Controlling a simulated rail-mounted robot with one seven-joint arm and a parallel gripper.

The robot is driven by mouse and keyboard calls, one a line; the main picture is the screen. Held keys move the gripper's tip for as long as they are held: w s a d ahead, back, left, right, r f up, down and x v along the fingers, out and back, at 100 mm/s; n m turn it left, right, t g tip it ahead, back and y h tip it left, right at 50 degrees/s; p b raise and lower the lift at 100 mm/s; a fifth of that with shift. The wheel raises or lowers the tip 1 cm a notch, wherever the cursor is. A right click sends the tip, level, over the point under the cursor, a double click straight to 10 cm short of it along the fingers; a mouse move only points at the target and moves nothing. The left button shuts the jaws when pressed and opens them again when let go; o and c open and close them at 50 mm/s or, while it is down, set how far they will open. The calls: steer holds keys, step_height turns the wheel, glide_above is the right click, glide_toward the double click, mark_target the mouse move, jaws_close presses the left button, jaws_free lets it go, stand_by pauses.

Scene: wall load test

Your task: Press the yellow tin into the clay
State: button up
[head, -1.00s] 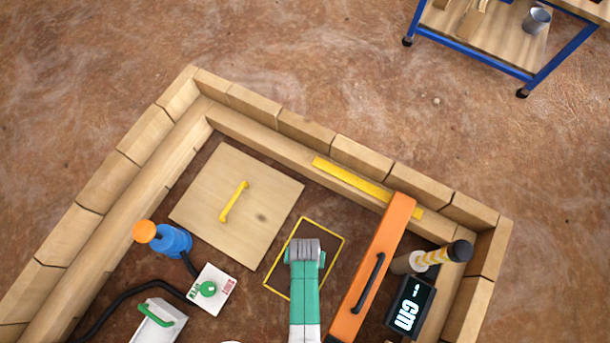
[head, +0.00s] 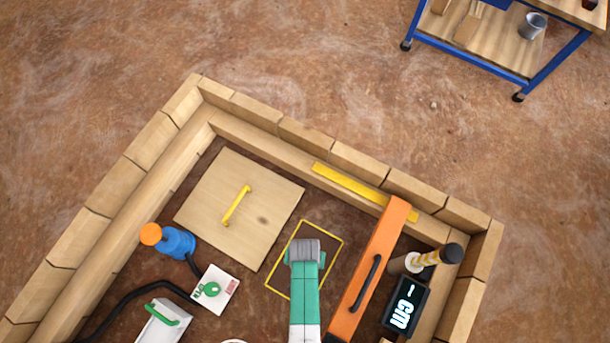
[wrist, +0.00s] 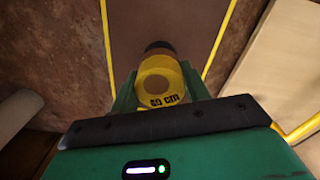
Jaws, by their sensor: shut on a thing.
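The yellow tin (wrist: 160,78) shows in the wrist view, with dark lettering ending in "cm" and a dark part at its far side. My gripper (wrist: 160,92) is shut on it, a green finger on either side. In the head view my gripper (head: 304,252) is over the yellow-outlined patch of brown ground (head: 322,232), and my arm hides the tin. The same patch, perhaps the clay, lies behind the tin in the wrist view (wrist: 190,20). I cannot tell whether the tin touches it.
An orange level (head: 372,270) lies close right of the outline. A wooden lid (head: 215,195), blue pump (head: 176,242) and white button box (head: 222,285) are left. Timber walls (head: 305,132) surround them.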

step_height(320, 180, up, 7)
steer(key=p, duration=0.6)
steer(key=shift+f, duration=0.3)
steer(key=w+r+n, duration=0.1)
steer(key=w+r, duration=1)
steer(key=r, duration=0.5)
steer(key=w+r+n, duration=0.1)
steer(key=w+r, duration=1)
steer(key=r, duration=0.4)
steer(key=s+r+p, duration=0.3)
steer(key=r+p, duration=0.9)
steer(key=s+r+p, duration=0.2)
steer(key=r+p, duration=1)
steer(key=p, duration=0.1)
steer(key=s+r+p, duration=0.3)
steer(key=r+p, duration=0.9)
steer(key=p, duration=0.1)
steer(key=shift+s+r, duration=0.25)
steer(key=shift+s, duration=0.05)
